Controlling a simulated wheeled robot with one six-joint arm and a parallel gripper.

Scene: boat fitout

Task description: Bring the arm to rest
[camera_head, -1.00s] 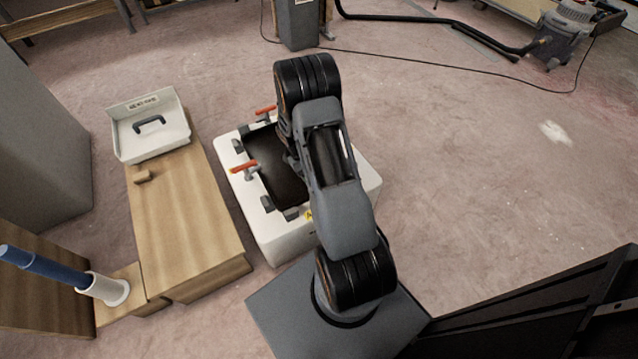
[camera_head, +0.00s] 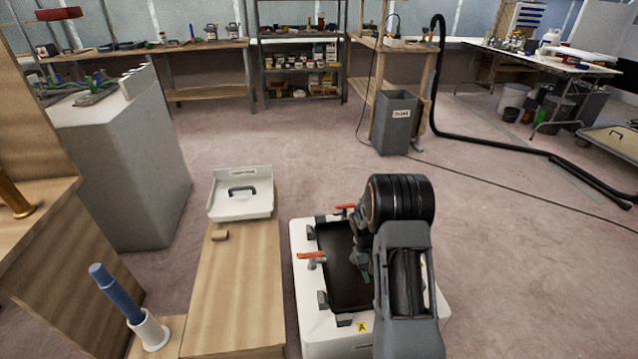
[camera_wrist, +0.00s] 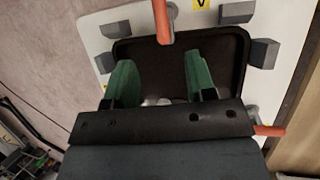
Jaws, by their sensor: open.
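My gripper shows in the wrist view (camera_wrist: 158,80) with its two green fingertips spread apart. Nothing shows clamped between them. It points down at the dark recess of a white box-like fixture (camera_head: 303,325) with red-orange handles and grey blocks around its rim. In the head view, my arm stands over the right side of the fixture and hides that part and most of my gripper. Whether the fingertips touch anything in the recess cannot be told.
A wooden bench (camera_head: 240,300) left of the fixture carries a white tray (camera_head: 240,207) with a dark handle. A blue-handled tool (camera_head: 117,293) stands in a white holder at front left. A grey bin (camera_head: 396,125) stands beyond. Open floor lies to the right.

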